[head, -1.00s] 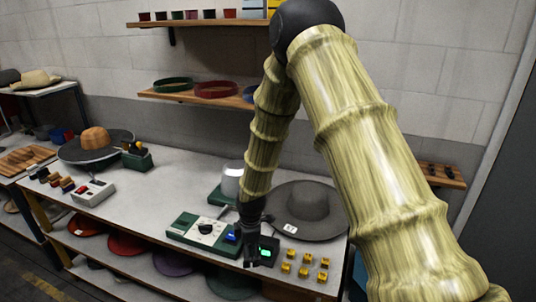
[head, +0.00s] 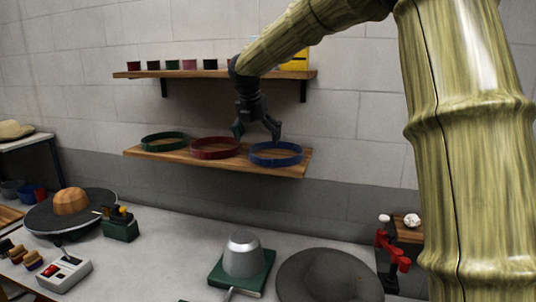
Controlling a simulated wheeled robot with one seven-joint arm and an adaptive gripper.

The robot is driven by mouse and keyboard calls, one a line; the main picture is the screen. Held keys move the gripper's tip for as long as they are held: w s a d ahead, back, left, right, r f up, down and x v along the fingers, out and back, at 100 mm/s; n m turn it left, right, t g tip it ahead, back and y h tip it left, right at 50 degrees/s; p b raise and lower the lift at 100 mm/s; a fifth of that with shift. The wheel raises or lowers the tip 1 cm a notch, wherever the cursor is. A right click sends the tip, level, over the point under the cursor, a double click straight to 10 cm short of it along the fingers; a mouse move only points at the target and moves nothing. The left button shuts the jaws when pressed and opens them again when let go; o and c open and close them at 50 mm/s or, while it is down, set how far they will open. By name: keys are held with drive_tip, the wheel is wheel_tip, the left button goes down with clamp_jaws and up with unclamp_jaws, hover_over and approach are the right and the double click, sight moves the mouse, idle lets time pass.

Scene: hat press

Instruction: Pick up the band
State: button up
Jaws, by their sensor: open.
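Three bands lie in a row on the lower wooden shelf: a green band (head: 163,148) at the left, a red band (head: 216,155) in the middle and a blue band (head: 276,161) at the right. My gripper (head: 257,134) is open and empty, pointing down. Its right finger hangs at the back part of the blue band, and its left finger is between the red and blue bands. I cannot tell whether a finger touches the blue band.
The lower shelf (head: 140,151) sits below an upper shelf (head: 137,74) holding several small coloured pots. On the bench below are a grey hat (head: 328,281), a metal block on a green base (head: 242,256), and a hat with a wooden block (head: 71,202).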

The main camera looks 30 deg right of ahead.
drive_tip(key=p, duration=0.2)
approach(265, 165)
wheel_tip(265, 165, down, 2)
drive_tip(key=shift+w+d+p+x, duration=0.15)
drive_tip(key=shift+p+x, duration=0.55)
drive_tip(key=shift+x, duration=0.8)
drive_tip(key=shift+w+d+p+x, duration=0.15)
drive_tip(key=shift+p+x, duration=0.55)
drive_tip(key=shift+x, duration=0.8)
drive_tip(key=shift+r, duration=0.15)
drive_tip(key=shift+a, duration=0.1)
drive_tip(key=c, duration=1.6)
